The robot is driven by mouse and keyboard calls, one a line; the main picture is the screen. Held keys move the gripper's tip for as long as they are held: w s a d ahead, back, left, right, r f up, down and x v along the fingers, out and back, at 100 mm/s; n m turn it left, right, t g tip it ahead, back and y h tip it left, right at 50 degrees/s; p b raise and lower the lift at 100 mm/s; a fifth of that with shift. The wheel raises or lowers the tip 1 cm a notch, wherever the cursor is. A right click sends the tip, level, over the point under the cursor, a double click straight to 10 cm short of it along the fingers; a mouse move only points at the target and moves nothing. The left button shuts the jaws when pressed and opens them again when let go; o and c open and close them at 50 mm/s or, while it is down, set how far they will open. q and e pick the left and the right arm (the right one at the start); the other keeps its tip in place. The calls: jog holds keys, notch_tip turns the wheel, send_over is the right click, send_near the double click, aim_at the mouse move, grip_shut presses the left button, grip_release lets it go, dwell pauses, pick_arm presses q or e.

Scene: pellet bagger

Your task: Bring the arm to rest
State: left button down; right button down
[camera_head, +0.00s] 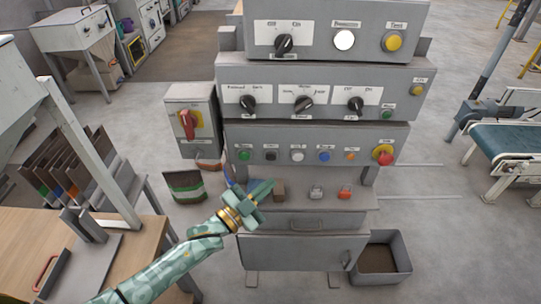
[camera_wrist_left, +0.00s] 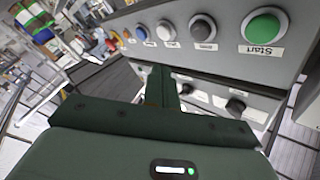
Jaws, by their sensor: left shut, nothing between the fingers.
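My left gripper (camera_head: 268,187) is green with gold rings at its wrist. It is shut and empty, in front of the lower part of the grey control cabinet (camera_head: 300,222). Its fingers (camera_wrist_left: 163,86) also show in the left wrist view, closed together, below a row of buttons. The left arm (camera_head: 170,262) reaches in from the lower left. My right gripper is in neither view.
The cabinet carries knobs, a green Start button (camera_wrist_left: 264,25) and a red stop button (camera_head: 383,155). A red-handled switch box (camera_head: 190,120) stands left of it. A wooden table (camera_head: 125,245) is at lower left, a grey bin (camera_head: 398,255) at lower right, a conveyor (camera_head: 510,140) at right.

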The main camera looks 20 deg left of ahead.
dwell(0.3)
pick_arm(q)
jog(key=s+a+f+n+g+y, duration=0.1)
jog(key=a+f+n+g+y, duration=0.35)
jog(key=f, duration=0.95)
jog(key=s+a+f+n+g+y, duration=0.1)
jog(key=s+a+f+g+y, duration=0.15)
jog(key=s+f, duration=0.55)
jog(key=s+a+f+n+g+y, duration=0.15)
jog(key=s+a+f, duration=0.35)
jog(key=f, duration=0.5)
jog(key=s+f+g, duration=0.2)
jog(key=s+f, duration=0.1)
jog(key=s, duration=0.8)
jog(key=s+d+f+n+g, duration=0.1)
jog(key=s+f+g, duration=0.2)
jog(key=s, duration=0.8)
jog(key=s+d+f+n+g+y, duration=0.1)
jog(key=s+f+g, duration=0.2)
jog(key=s, duration=0.8)
jog(key=shift+s+f, duration=0.25)
jog(key=shift+f, duration=0.65)
jog(key=shift+w+d, duration=0.1)
